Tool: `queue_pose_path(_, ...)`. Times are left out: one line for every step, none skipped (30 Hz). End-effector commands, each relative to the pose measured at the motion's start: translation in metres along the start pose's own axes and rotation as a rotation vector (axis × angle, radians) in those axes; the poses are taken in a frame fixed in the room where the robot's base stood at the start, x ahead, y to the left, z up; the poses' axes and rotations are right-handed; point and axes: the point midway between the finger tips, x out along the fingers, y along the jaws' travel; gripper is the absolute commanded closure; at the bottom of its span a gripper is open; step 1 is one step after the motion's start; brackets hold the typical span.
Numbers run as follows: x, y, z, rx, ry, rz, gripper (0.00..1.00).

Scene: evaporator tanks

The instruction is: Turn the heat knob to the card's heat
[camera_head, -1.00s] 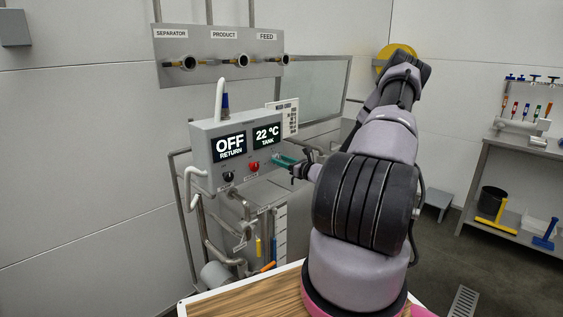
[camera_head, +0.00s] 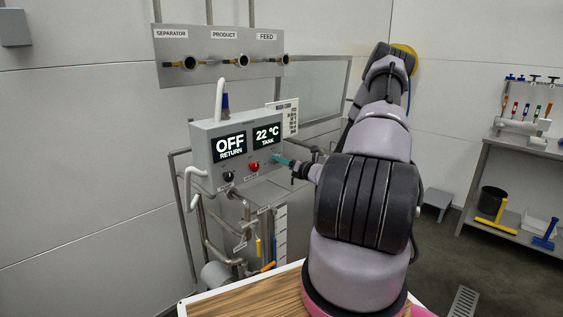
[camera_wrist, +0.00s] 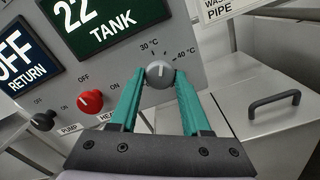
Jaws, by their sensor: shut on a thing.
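A grey knob (camera_wrist: 160,74) sits on the panel between marks reading 30 °C and 40 °C in the wrist view. Its pale pointer line points roughly up in that view, between the two marks. My gripper (camera_wrist: 160,80) has its teal fingers on either side of this knob, shut on it. In the head view my gripper (camera_head: 279,159) reaches the panel's right side and hides the knob. A red knob (camera_wrist: 90,102) with OFF and ON marks has a partly hidden label starting "HE". The card (camera_head: 290,116) stands behind the control box; its small print is unreadable.
The control box (camera_head: 208,163) has displays reading OFF RETURN and 22 °C TANK. A black knob (camera_wrist: 43,121) labelled PUMP is left of the red one. Pipes hang below the box. A metal lid with a black handle (camera_wrist: 274,103) lies right of my gripper.

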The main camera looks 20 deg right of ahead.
Motion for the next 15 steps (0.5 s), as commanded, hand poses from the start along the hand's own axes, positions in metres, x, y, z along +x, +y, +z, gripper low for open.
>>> queue_pose_path(-0.0005,-0.0001,-0.0012,0.043,0.004,-0.001,1.00)
queue_pose_path(-0.0007,-0.0003,-0.0012,0.071,0.004,-0.001,1.00)
queue_pose_path(-0.0007,-0.0004,-0.0010,0.110,0.003,-0.001,1.00)
queue_pose_path(-0.0006,-0.0002,-0.0009,0.139,0.003,-0.001,1.00)
queue_pose_path(-0.0005,0.0000,-0.0009,0.167,0.003,-0.001,1.00)
queue_pose_path(-0.0005,0.0000,-0.0011,0.205,0.003,-0.001,1.00)
queue_pose_path(-0.0007,-0.0002,-0.0012,0.233,0.004,-0.001,1.00)
queue_pose_path(-0.0008,-0.0004,-0.0012,0.262,0.004,-0.002,1.00)
queue_pose_path(-0.0009,-0.0004,-0.0011,0.300,0.003,-0.002,1.00)
queue_pose_path(-0.0008,-0.0004,-0.0010,0.329,0.003,-0.002,1.00)
queue_pose_path(-0.0007,-0.0002,-0.0011,0.358,0.003,-0.001,1.00)
queue_pose_path(-0.0008,-0.0002,-0.0013,0.396,0.003,-0.002,1.00)
queue_pose_path(-0.0008,-0.0003,-0.0015,0.424,0.004,-0.002,1.00)
queue_pose_path(-0.0009,-0.0003,-0.0016,0.453,0.004,-0.002,1.00)
queue_pose_path(-0.0010,-0.0004,-0.0017,0.490,0.004,-0.002,1.00)
